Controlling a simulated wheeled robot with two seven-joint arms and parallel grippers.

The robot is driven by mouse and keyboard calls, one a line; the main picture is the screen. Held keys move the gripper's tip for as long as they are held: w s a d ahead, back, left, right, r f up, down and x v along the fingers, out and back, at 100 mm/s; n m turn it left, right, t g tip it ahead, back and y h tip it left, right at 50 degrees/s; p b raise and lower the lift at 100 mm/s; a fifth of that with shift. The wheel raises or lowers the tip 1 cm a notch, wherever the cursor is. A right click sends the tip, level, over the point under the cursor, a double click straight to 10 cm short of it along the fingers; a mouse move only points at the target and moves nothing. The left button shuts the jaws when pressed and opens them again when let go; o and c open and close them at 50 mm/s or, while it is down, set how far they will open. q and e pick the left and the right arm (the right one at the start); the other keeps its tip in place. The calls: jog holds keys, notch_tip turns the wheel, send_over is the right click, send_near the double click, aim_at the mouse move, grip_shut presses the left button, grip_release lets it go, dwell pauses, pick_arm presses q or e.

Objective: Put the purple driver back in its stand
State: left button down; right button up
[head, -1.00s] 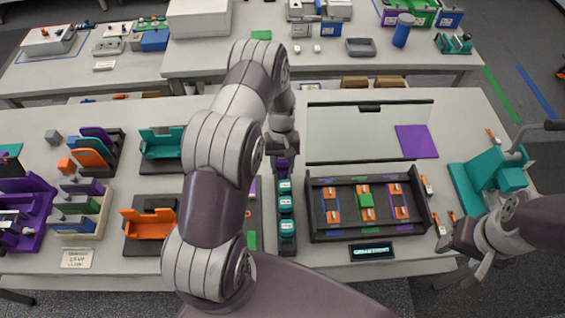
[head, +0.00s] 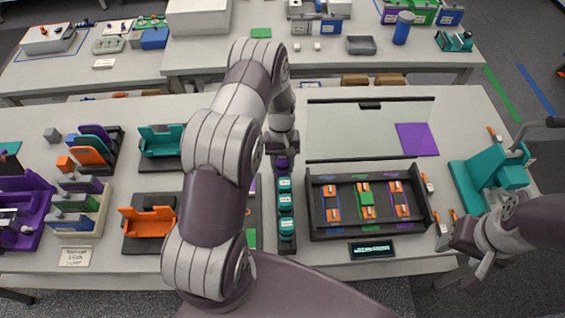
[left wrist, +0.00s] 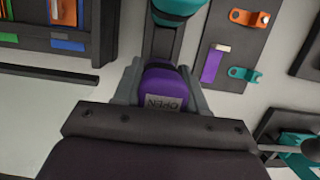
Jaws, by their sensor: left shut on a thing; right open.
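The purple driver (head: 282,163) is at the far end of the dark stand (head: 287,249), in line with the teal drivers (head: 286,206). My left gripper (head: 281,150) is over it from behind. In the left wrist view, the gripper's fingers are shut on both sides of the purple driver (left wrist: 163,82), whose label reads OPEN. A teal driver (left wrist: 178,8) and the stand (left wrist: 160,42) lie just beyond it. I cannot tell whether the purple driver is fully seated, as its lower part is hidden. My right gripper (head: 482,262) is open and empty at the table's right front.
A small display (head: 372,250) sits in front. A teal clamp device (head: 492,175) stands at the right. An orange holder (head: 150,220) is left.

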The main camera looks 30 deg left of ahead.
pick_arm(q)
jog(key=shift+f, duration=0.1)
jog(key=c, duration=0.5)
grip_release()
jog(key=shift+c, duration=0.2)
jog(key=shift+w+a+r+b, duration=0.1)
jog(key=shift+w+r+b, duration=0.1)
jog(key=shift+r+b, duration=0.25)
jog(key=p+v, duration=0.1)
jog(key=v, duration=1)
jog(key=shift+r+p, duration=0.3)
jog(key=shift+r, duration=0.1)
